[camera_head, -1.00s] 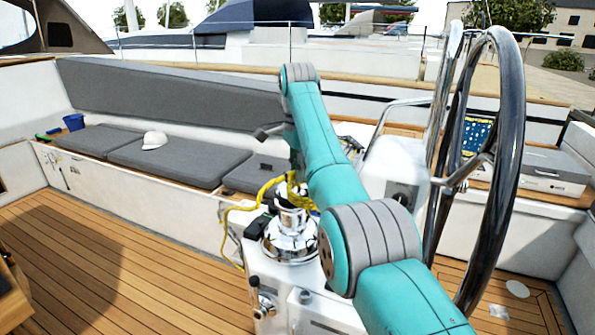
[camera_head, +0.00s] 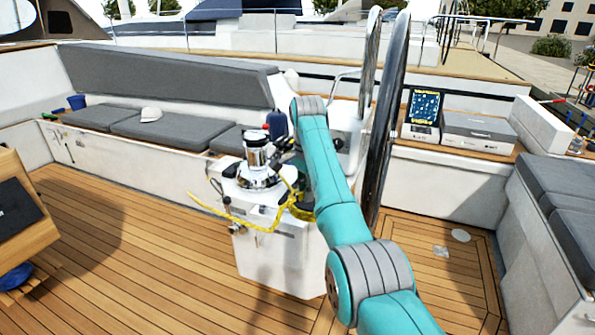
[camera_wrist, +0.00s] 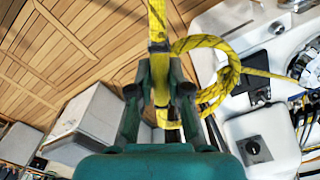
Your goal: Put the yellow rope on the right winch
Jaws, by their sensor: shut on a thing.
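The yellow rope (camera_head: 235,220) hangs in front of the white pedestal in the head view, with a loose end sticking out to the left and a loop near my arm. The chrome winch (camera_head: 257,158) stands upright on the pedestal top; no rope shows around its drum. In the wrist view my gripper (camera_wrist: 159,55) is shut on the yellow rope (camera_wrist: 235,72). The rope runs up out of that picture and curls in a loop to the right. In the head view my arm hides most of the gripper, which is low and right of the winch.
The white pedestal (camera_head: 270,255) stands on the teak floor (camera_head: 130,220). The steel steering wheel (camera_head: 390,110) rises close behind my arm. A cushioned bench (camera_head: 170,130) with a white cap (camera_head: 151,114) runs along the back. The floor to the left is open.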

